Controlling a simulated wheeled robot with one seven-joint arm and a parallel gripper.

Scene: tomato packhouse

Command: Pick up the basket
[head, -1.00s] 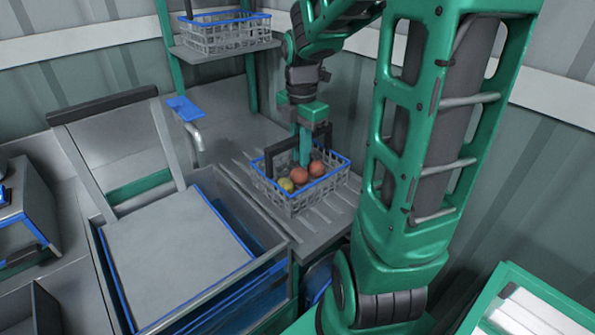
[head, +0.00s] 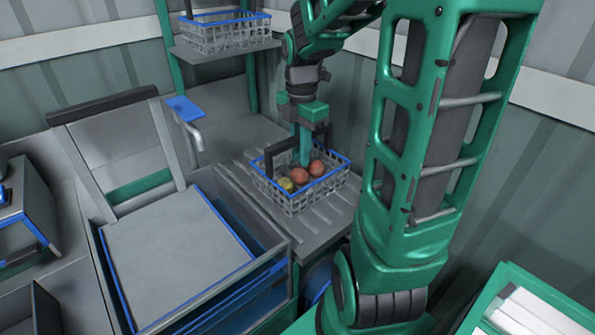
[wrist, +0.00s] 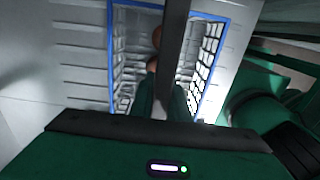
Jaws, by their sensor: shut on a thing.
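The basket (head: 306,203) is a grey wire basket with a blue rim and a dark upright handle. It sits on the grey slatted shelf and holds a few red tomatoes and a yellowish one. My gripper (head: 306,155) points down over the basket and is shut on its handle. In the wrist view the dark handle bar (wrist: 175,50) runs between the green fingers, with the blue rim (wrist: 228,50) below. The fingertips are partly hidden by the handle and my gripper body.
Another blue-rimmed wire basket (head: 225,38) stands on an upper shelf at the back. A grey cart with a flat panel (head: 175,255) is close on the left. A green crate with white contents (head: 530,315) is at the lower right. A corrugated wall stands behind.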

